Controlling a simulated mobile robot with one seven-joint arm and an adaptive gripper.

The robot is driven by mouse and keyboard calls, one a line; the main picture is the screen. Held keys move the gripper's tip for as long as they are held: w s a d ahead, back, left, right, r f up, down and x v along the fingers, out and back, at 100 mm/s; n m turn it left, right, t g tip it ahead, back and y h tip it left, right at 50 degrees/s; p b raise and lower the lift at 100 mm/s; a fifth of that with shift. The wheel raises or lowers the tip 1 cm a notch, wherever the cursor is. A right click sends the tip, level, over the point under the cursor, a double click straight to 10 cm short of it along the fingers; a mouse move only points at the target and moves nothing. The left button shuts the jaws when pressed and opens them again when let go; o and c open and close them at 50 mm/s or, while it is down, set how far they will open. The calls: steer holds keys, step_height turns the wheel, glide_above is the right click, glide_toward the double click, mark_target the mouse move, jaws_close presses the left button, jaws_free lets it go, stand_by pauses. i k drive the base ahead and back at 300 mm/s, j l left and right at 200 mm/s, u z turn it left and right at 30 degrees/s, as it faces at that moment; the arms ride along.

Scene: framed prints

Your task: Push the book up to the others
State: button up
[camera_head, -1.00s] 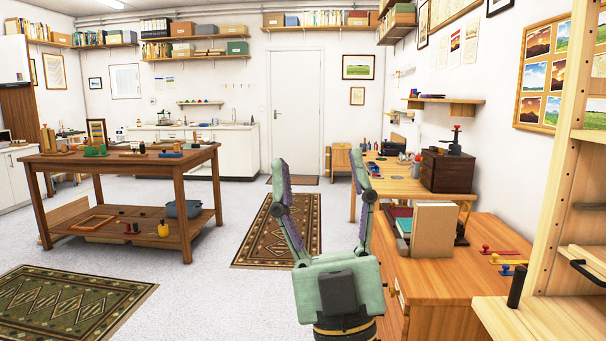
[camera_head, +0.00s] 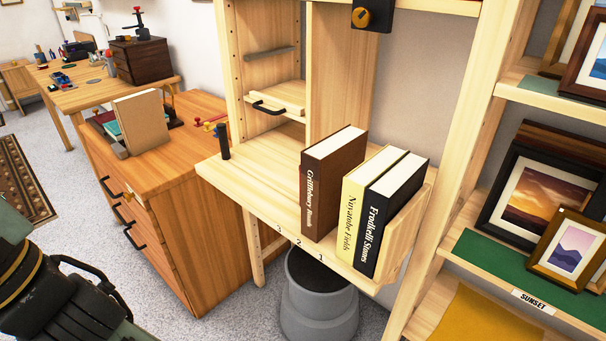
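A brown book (camera_head: 320,195) stands upright on a light wooden shelf (camera_head: 258,192). A cream book (camera_head: 354,212) and a black book (camera_head: 380,222) stand upright side by side to its right, near the shelf's right end panel. A narrow gap shows between the brown book and the cream one. The shelf's front edge carries the numbers 3, 2 and 1. My gripper's fingers are out of view; only part of my arm shows at the lower left, well left of the books.
A wooden drawer cabinet (camera_head: 165,185) stands to the left, with a tan upright block (camera_head: 142,122) on top. A grey bin (camera_head: 318,300) is below. Framed pictures (camera_head: 540,200) fill the shelves at right.

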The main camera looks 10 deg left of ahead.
mark_target(324, 164)
steer(key=i+j, duration=0.4)
steer(key=j, duration=0.15)
steer(key=i+j, duration=0.45)
steer(key=j+z, duration=0.05)
